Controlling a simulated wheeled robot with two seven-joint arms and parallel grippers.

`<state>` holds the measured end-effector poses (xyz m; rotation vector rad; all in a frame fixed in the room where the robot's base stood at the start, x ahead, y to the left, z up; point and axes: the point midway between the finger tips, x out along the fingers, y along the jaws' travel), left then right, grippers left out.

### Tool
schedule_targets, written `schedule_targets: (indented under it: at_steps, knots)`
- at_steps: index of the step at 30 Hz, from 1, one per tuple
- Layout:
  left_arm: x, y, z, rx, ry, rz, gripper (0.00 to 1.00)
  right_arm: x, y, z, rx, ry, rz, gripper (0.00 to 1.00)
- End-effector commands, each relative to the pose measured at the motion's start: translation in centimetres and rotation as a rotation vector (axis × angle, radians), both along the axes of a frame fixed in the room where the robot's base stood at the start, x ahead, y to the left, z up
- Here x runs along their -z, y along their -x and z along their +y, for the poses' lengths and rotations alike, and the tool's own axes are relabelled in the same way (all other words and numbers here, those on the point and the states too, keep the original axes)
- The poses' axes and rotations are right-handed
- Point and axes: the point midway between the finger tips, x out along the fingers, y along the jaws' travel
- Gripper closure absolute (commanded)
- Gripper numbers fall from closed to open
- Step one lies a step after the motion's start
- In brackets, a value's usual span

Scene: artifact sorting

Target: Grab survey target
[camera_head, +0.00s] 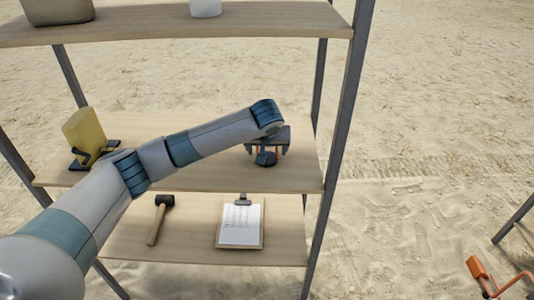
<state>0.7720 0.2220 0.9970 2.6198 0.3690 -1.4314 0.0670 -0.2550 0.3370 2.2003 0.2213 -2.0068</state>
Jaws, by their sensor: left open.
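My left arm reaches in from the left across the middle shelf. My left gripper (267,148) points down over the right part of that shelf, its jaws open. A small dark round object (266,159) with orange showing beside it sits right at the fingers, partly hidden by them. It may be the survey target, but I cannot tell for sure, nor whether the fingers touch it. My right gripper is not in view.
The middle shelf (225,178) also holds a yellow block-like object (84,133) on a dark base. On the lower shelf lie a hammer (159,218) and a clipboard (240,222). A metal post (340,130) stands right of the gripper. Orange equipment (480,270) is at lower right.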

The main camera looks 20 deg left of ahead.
Motion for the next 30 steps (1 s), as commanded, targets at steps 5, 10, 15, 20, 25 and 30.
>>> schedule_targets:
  at_steps: [5, 10, 15, 20, 25, 30]
  knots:
    - [0.0, 0.0, 0.0, 0.000, 0.000, 0.000, 0.25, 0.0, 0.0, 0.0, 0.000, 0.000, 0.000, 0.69]
    - [0.0, 0.0, 0.0, 0.000, 0.000, 0.000, 0.42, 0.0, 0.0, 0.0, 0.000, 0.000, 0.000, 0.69]
    - [0.0, 0.0, 0.0, 0.000, 0.000, 0.000, 0.78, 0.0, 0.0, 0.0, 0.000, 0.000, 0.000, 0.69]
    - [-0.1, 0.0, 0.0, 0.000, 0.001, -0.002, 0.78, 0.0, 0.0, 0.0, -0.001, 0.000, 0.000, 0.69]
    - [-0.4, -0.1, 0.0, 0.000, 0.002, -0.003, 0.78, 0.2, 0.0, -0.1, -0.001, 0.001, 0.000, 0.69]
    - [-1.8, -0.1, 0.0, 0.000, 0.001, -0.004, 0.78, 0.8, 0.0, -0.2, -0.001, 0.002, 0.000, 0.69]
